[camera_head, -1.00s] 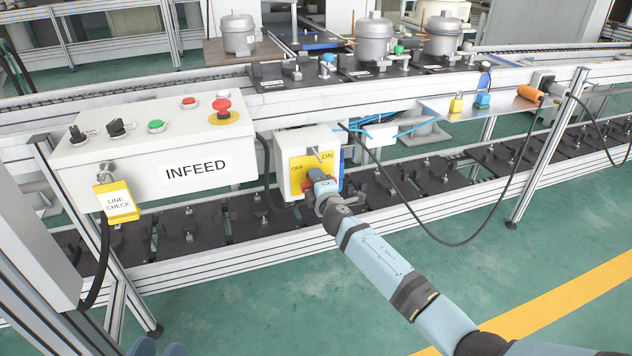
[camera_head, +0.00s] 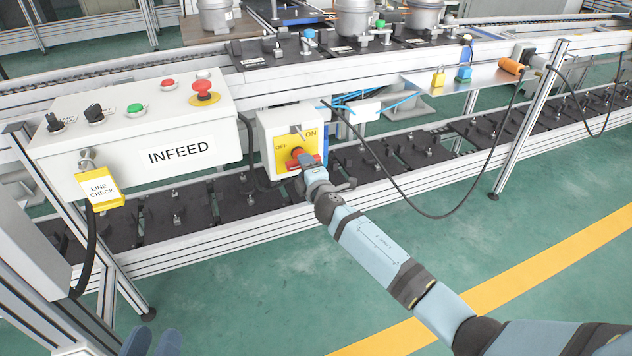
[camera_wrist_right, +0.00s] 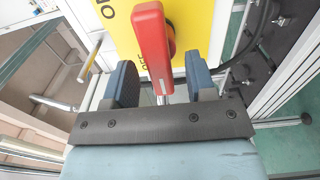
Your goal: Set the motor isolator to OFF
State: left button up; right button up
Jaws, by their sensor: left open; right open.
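The motor isolator is a white box (camera_head: 268,128) with a yellow face marked OFF at left and ON at upper right. Its red handle (camera_head: 302,164) lies roughly level across the lower part of the face in the head view. My right gripper (camera_head: 308,163) is at the handle, open. In the right wrist view the red handle (camera_wrist_right: 152,48) stands between the two apart fingers of the right gripper (camera_wrist_right: 162,85), with a gap visible on each side. The label beside it is partly hidden. My left gripper (camera_head: 152,342) is open at the bottom left edge, away from the isolator.
The INFEED control box (camera_head: 130,155) with buttons and a yellow LINE CHECK tag (camera_head: 100,190) is left of the isolator. A black cable (camera_head: 375,165) hangs to its right. A shelf (camera_head: 425,88) holds a yellow padlock (camera_head: 438,78). The green floor in front is open.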

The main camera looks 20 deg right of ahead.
pick_arm(q)
jog(key=f+g, duration=0.1)
jog(key=a+f+y+p, duration=0.1)
jog(key=f, duration=0.1)
jog(key=shift+s+a+f+g, duration=0.15)
jog(key=shift+a+f+g, duration=0.1)
jog(key=shift+g, duration=0.15)
pick_arm(e)
jog(key=s, duration=1)
jog(key=shift+d, duration=0.15)
pick_arm(q)
jog(key=shift+r, duration=0.15)
